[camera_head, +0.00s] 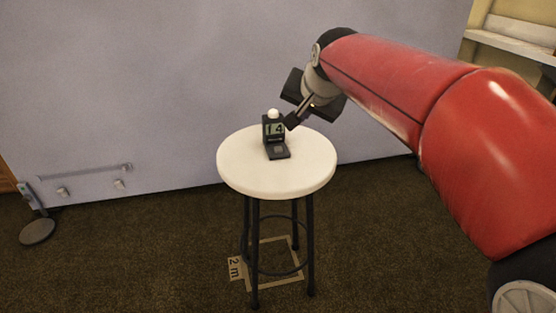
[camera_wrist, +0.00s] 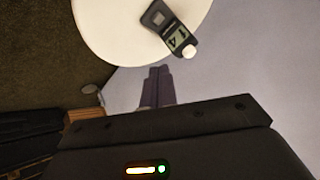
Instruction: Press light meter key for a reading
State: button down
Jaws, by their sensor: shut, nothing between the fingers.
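The light meter (camera_head: 273,133) is a small dark device with a white dome on top and a display that reads like "14". It stands on the round white stool top (camera_head: 240,180). Its flat base reaches forward and bears a grey square key (camera_head: 278,150). In the wrist view the meter (camera_wrist: 174,32) lies near the top, with the key (camera_wrist: 157,17) at its upper left end. My gripper (camera_head: 290,123) is shut and empty, just right of the meter's display part and apart from the key. In the wrist view the shut fingers (camera_wrist: 158,75) point toward the stool.
A grey-lilac wall (camera_head: 150,80) stands close behind the stool. A floor marking labelled "2 m" (camera_head: 234,268) lies under the stool. A stand with a round base (camera_head: 37,232) is at the left. The rest of the stool top is bare.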

jog(key=m+y+b, duration=0.1)
send_over(278, 149)
jog(key=f, duration=0.1)
jog(key=shift+s+d+f+t, duration=0.1)
jog(key=shift+s+t, duration=0.15)
jog(key=shift+t, duration=0.05)
jog(key=shift+d, duration=0.1)
notch_tip(278, 149, down, 8)
jog(key=b, duration=0.7)
jog(key=shift+f+b, duration=0.3)
jog(key=shift+f, duration=0.15)
dwell(1.0)
jog(key=shift+f, duration=0.45)
